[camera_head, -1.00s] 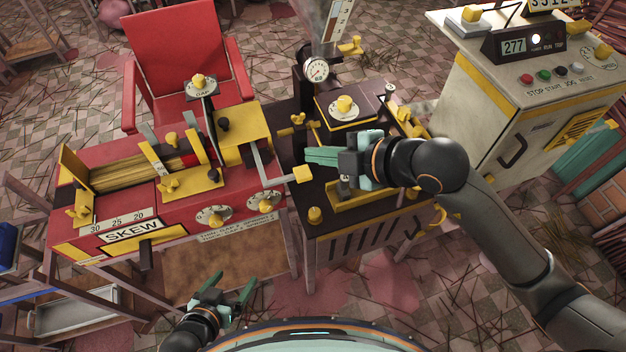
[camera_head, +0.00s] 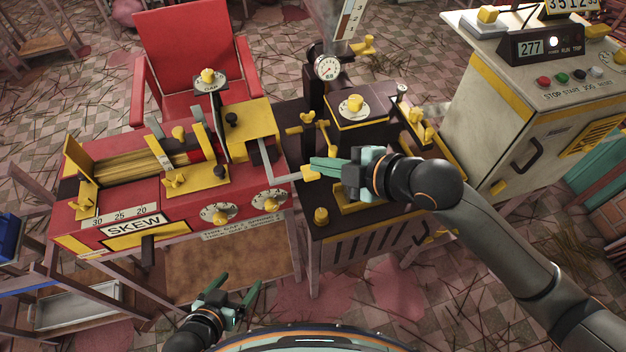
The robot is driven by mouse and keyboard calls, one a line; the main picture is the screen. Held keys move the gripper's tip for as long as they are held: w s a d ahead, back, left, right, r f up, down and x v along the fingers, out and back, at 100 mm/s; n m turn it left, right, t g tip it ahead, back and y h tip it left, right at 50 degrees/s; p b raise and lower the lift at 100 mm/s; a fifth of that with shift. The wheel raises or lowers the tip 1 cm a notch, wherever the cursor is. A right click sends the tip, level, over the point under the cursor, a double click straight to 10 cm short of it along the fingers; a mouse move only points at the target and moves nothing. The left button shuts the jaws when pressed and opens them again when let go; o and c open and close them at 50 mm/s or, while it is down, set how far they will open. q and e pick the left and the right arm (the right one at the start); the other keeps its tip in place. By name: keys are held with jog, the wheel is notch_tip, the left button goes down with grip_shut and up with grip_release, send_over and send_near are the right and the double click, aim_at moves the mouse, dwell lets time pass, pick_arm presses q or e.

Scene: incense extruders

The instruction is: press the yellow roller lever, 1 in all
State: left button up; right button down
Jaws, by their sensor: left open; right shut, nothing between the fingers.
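A bent grey lever with a yellow end (camera_head: 325,174) reaches from the red machine's right side toward the dark machine. My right gripper (camera_head: 313,163) is shut and empty. Its green fingers point left and lie just above the yellow end in the picture, partly overlapping it; I cannot tell whether they touch. A small lever with a round tip (camera_head: 402,89) stands at the dark machine's back right, near yellow parts. I cannot tell for sure which of these is the roller lever. My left gripper (camera_head: 238,288) is open and empty, low in front of the red machine.
The red machine (camera_head: 75,240) marked SKEW carries dials and yellow knobs. The dark machine (camera_head: 320,255) has a gauge (camera_head: 327,67) and a dial. A control cabinet (camera_head: 490,120) stands at the right, a red chair (camera_head: 185,45) behind. Floor shows in front of the dark machine.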

aim_at(314, 176)
pick_arm(q)
notch_tip(314, 176, down, 3)
jog(key=shift+r+b, duration=0.15)
jog(key=shift+b, duration=0.6)
pick_arm(e)
jog(key=f, duration=0.3)
jog(key=shift+w+a, duration=0.2)
jog(key=shift+w, duration=0.2)
jog(key=shift+f, duration=0.1)
dwell(0.7)
jog(key=shift+w+f, duration=0.1)
jog(key=shift+f, duration=0.3)
pick_arm(q)
jog(key=shift+f+b, duration=0.75)
jog(key=shift+b, duration=0.05)
pick_arm(e)
jog(key=shift+w+f, duration=0.15)
jog(key=shift+f, duration=0.4)
jog(key=shift+w+f, duration=0.15)
jog(key=shift+f, duration=0.4)
pick_arm(q)
jog(key=shift+r, duration=0.1)
pick_arm(e)
jog(key=shift+r, duration=0.1)
dwell(0.6)
